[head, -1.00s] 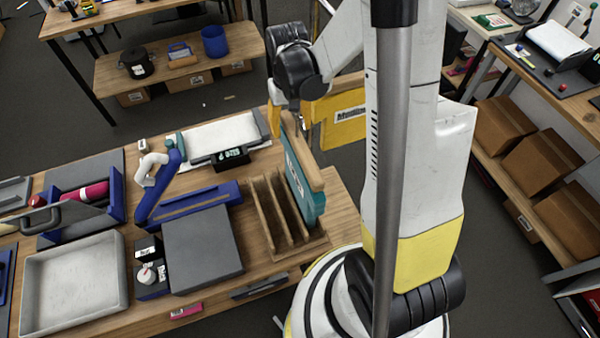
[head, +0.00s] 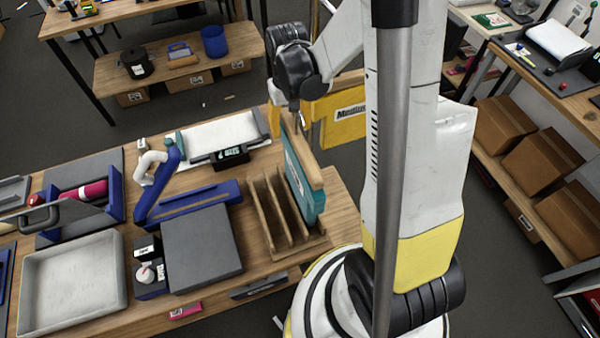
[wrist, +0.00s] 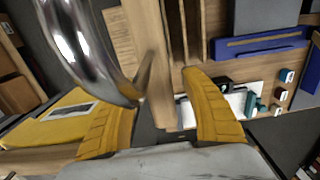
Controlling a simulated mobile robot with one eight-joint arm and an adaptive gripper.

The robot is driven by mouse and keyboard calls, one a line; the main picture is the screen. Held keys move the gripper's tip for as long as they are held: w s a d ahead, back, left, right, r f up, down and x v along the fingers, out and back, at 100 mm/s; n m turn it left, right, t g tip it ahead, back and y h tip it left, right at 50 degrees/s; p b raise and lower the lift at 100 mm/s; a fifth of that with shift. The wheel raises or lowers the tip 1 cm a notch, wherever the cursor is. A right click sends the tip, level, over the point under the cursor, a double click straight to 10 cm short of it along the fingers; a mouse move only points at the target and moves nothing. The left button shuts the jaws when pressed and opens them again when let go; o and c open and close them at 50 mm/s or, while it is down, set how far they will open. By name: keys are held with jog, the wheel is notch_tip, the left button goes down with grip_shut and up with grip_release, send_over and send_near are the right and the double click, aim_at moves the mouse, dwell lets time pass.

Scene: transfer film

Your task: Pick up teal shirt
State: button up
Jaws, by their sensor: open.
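A teal shirt (head: 300,183) with white lettering stands upright at the right end of a slotted wooden rack (head: 268,222). A wooden bar (head: 308,160) runs along its top edge. My gripper (head: 298,122) is at the far end of that bar, partly hidden by the arm in the head view. In the wrist view, the two yellow fingers of my gripper (wrist: 160,90) are apart. The wooden bar (wrist: 155,60) lies between them with room at the sides. The shirt's teal face is not clear in the wrist view.
A yellow labelled panel (head: 340,118) is right of the gripper; it also shows in the wrist view (wrist: 55,122). A blue press (head: 185,195) with a grey plate (head: 200,250) stands left of the rack. A scale (head: 232,153) lies behind. A grey tray (head: 72,290) is far left.

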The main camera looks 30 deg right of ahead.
grip_shut()
dwell(0.3)
jog(key=shift+r, duration=0.1)
